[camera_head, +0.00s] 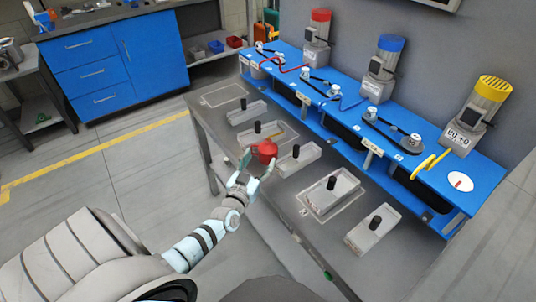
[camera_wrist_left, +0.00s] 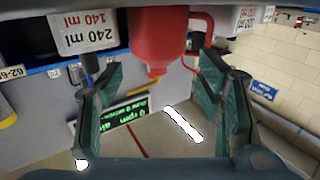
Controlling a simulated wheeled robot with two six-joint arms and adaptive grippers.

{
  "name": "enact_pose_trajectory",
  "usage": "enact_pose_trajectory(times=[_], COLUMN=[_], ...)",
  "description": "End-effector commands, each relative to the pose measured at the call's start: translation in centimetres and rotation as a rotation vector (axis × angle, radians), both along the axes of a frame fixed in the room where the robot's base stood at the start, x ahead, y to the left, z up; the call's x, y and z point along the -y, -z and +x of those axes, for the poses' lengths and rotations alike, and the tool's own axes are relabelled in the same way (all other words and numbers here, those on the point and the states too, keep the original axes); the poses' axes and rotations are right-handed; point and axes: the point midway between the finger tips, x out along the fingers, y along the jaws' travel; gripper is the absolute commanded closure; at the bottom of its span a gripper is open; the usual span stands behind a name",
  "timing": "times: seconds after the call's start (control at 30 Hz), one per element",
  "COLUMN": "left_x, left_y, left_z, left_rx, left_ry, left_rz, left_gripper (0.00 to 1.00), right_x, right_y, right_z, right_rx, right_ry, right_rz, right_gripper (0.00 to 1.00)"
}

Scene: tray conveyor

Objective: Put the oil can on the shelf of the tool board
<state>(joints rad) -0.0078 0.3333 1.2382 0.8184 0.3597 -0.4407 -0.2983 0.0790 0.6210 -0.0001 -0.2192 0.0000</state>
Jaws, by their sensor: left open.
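A small red rounded thing (camera_head: 265,149), which I take for the oil can, is at the fingertips of my left gripper (camera_head: 250,163), over the grey table. In the left wrist view a red body with a narrower neck (camera_wrist_left: 157,38) shows at the top centre, between the spread fingers of the left gripper (camera_wrist_left: 160,100). The fingers are open; I cannot tell whether they touch it. I cannot make out a tool board with a shelf in either view. My right gripper is not in view.
The grey table (camera_head: 290,222) holds several pale blocks with black knobs, such as one at the right (camera_head: 366,240). Behind it runs a blue bench (camera_head: 452,182) with red-, blue- and yellow-topped units. A blue drawer cabinet (camera_head: 92,62) stands at the back left. Floor is clear at left.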

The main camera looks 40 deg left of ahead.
Motion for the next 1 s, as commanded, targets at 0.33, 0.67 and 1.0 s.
enact_pose_trajectory(times=[0.33, 0.67, 1.0], left_x=[-1.3, -1.3, -1.3], left_y=[0.8, 0.5, 0.4], left_z=[5.2, 5.2, 5.2], left_rx=[-0.002, -0.002, -0.001], left_ry=[0.0, 0.001, 0.001], left_rz=[-0.001, -0.001, 0.0], left_gripper=[0.4, 0.64, 0.87], right_x=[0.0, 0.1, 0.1], right_y=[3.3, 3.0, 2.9], right_z=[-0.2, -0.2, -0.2], right_rx=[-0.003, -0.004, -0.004], right_ry=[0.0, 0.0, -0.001], right_rz=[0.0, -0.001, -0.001], right_gripper=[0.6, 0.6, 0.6])
